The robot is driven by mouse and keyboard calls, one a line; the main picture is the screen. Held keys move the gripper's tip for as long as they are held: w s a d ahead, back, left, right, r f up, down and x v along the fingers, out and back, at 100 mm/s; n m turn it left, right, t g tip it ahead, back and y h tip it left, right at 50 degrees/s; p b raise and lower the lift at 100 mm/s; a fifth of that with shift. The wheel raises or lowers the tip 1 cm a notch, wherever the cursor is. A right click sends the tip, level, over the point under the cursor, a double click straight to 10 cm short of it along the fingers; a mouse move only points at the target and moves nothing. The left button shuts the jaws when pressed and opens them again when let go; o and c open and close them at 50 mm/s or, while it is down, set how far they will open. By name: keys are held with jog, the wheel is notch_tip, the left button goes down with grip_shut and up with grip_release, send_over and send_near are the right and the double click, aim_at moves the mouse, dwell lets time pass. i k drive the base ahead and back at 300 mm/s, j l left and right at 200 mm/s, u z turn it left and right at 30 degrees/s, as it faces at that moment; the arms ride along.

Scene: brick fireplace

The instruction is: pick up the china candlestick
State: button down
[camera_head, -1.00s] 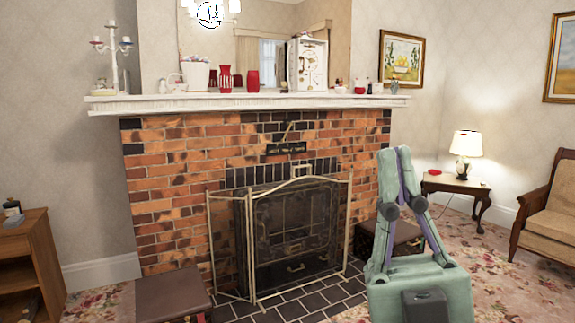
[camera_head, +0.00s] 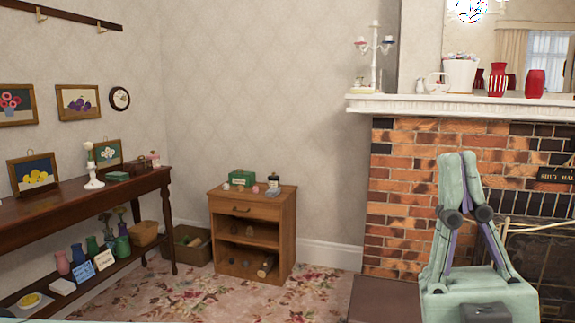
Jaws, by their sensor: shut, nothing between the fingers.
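A white candlestick (camera_head: 94,180), which looks like china, stands upright on the dark wooden side table (camera_head: 143,184) at the left. A taller white branched candelabrum (camera_head: 374,60) stands at the left end of the mantel. My gripper (camera_head: 457,158) is in front of the brick fireplace at the right, pointing up. Its fingers are together at the tips with nothing between them. It is far to the right of the white candlestick and apart from it.
A small wooden cabinet (camera_head: 283,222) with small items on top stands by the back wall. Framed pictures and small boxes stand near the candlestick. The flowered carpet (camera_head: 200,295) between is largely clear.

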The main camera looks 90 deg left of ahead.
aim_at(95, 184)
jog(key=u, duration=3.9)
jog(key=i+l+u, duration=0.2)
jog(key=i, duration=0.5)
jog(key=i+l+u, duration=0.15)
jog(key=i+l, duration=0.15)
jog(key=i, duration=0.35)
jog(key=i+l+u, duration=0.2)
jog(key=i+l, duration=0.2)
jog(key=i, duration=0.25)
jog(key=i+l+u, duration=0.15)
jog(key=i+l, duration=0.3)
jog(key=i, duration=0.2)
